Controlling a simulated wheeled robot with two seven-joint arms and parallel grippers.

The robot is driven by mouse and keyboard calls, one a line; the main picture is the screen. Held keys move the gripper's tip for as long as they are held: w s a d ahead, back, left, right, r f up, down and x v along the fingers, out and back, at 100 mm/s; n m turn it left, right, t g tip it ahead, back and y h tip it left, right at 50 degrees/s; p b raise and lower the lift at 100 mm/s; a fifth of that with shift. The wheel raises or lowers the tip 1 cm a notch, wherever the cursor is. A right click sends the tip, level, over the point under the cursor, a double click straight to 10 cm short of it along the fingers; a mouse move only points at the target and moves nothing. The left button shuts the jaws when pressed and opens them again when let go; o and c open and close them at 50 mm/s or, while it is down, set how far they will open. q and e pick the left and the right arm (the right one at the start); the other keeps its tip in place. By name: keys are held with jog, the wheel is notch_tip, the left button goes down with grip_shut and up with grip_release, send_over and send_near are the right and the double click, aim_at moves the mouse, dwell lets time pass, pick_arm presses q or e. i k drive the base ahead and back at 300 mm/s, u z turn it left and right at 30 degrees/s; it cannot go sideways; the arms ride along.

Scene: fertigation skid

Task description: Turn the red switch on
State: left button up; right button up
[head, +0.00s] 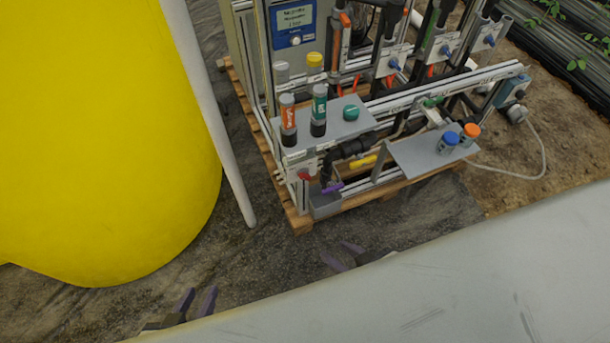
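A small red part (306,175), which looks like the red switch, sits low on the front left corner of the skid, below the grey shelf (345,127). It is too small to tell its setting. A purple lever (333,187) is just right of it. My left gripper (196,298) is low at the lower left, empty, its fingers apart. My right gripper (344,256) is in front of the skid, below and right of the red part, empty, its fingers apart. Neither gripper touches the skid. Both arms are mostly hidden.
A big yellow tank (100,140) and a pale upright pipe (215,120) stand left of the skid. The wooden pallet (300,222) edges the skid. Bottles (288,120), a yellow handle (363,161) and blue and orange caps (470,131) are nearby.

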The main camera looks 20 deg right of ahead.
aim_at(302, 173)
jog(key=z, duration=1.55)
jog(key=k, duration=0.85)
jog(key=u, duration=1.6)
jog(key=i, duration=0.5)
jog(key=z, duration=0.05)
